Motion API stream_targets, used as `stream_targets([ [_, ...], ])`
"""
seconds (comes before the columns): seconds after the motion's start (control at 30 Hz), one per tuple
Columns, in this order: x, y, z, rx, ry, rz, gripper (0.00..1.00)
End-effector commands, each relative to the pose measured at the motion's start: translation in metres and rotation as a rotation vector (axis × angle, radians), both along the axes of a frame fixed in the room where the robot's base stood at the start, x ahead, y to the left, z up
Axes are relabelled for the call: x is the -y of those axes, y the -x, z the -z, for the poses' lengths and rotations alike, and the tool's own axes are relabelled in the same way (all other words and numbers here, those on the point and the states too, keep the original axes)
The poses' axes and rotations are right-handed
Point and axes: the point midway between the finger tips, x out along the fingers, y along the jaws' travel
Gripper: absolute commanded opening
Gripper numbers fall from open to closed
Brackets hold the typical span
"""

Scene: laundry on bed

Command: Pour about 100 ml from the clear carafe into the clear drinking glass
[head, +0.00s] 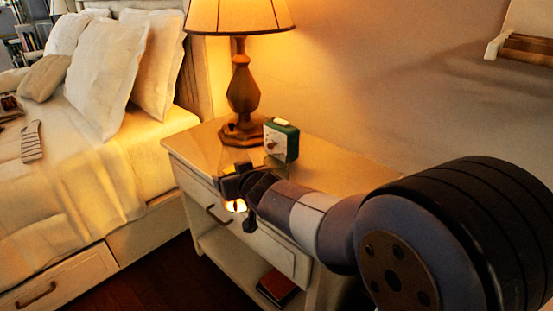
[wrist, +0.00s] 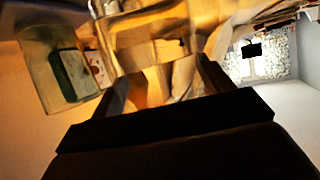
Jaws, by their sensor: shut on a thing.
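My gripper (head: 240,184) is over the front of the nightstand, in front of the green clock. It is shut on a clear thing, most likely the carafe, whose outline I can hardly make out. In the wrist view, a see-through, bent patch of the carafe (wrist: 150,45) shows just beyond the fingers of my gripper (wrist: 163,76). A bright glow shows just below the gripper in the head view. I cannot tell how far the carafe is tilted or its water level.
The nightstand (head: 340,172) carries a lit lamp (head: 243,85) and a green and white clock (head: 281,140), which shows in the wrist view too (wrist: 78,74). A dark red book (head: 277,288) lies on its lower shelf. The bed (head: 85,195) is at left.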

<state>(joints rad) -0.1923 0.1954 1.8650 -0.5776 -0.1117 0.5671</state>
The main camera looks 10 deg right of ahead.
Motion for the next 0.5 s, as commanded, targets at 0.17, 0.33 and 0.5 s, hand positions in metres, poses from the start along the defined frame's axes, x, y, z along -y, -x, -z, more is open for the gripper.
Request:
stream_targets([
  [0.17, 0.0, 0.0, -0.012, -0.02, -0.052, 0.0, 0.27],
  [0.33, 0.001, 0.0, -0.017, -0.054, -0.135, 0.002, 0.27],
  [0.5, 0.001, 0.0, -0.017, -0.096, -0.238, 0.001, 0.27],
])
